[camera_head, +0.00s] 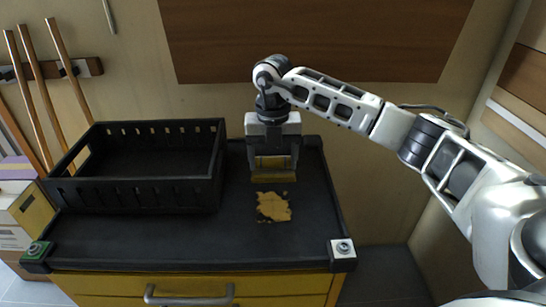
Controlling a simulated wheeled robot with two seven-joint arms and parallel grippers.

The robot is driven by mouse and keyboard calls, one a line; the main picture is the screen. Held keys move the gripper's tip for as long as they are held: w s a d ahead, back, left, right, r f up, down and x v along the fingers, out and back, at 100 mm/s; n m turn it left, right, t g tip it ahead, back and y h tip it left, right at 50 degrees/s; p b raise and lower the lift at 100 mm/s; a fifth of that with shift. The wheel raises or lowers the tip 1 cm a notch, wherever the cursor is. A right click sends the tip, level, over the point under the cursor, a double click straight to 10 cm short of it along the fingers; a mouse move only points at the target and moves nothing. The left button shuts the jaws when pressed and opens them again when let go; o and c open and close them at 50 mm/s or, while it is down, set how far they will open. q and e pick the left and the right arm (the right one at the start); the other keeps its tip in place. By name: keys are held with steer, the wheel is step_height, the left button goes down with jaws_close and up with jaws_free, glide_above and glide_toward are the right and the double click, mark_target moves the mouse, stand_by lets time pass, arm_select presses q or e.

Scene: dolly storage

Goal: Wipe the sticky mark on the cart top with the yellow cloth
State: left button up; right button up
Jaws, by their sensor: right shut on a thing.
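The sticky mark (273,207) is an irregular orange-tan patch on the black cart top (180,242), right of its middle. My right gripper (273,172) points down just behind the mark. It is shut on the yellow cloth (273,177), which shows between and below its fingers. The cloth's lower edge is at or just above the cart top; I cannot tell whether it touches. The mark lies in front of the cloth and is fully visible. My left gripper is not in view.
A black open crate (145,195) stands on the left of the cart top. The yellow cart has a grey drawer handle (190,297) in front. Cardboard boxes (22,210) stand at the left. Wooden handles (36,85) hang on the wall behind. The front of the cart top is clear.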

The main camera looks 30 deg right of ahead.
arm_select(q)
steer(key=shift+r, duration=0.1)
arm_select(e)
steer(key=shift+f, duration=0.3)
step_height(320, 180, down, 7)
steer(key=b, duration=0.4)
steer(key=shift+r+b, duration=0.1)
steer(key=shift+b, duration=0.25)
steer(key=s, duration=0.1)
steer(key=s+a+p, duration=0.2)
steer(key=shift+s+a+r, duration=0.1)
steer(key=shift+s+r, duration=0.25)
steer(key=shift+s+a+f+p, duration=0.1)
steer(key=shift+s+a+p, duration=0.25)
steer(key=shift+s, duration=0.15)
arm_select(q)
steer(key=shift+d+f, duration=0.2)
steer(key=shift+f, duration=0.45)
arm_select(e)
steer(key=shift+s+a, duration=0.15)
steer(key=shift+s, duration=0.15)
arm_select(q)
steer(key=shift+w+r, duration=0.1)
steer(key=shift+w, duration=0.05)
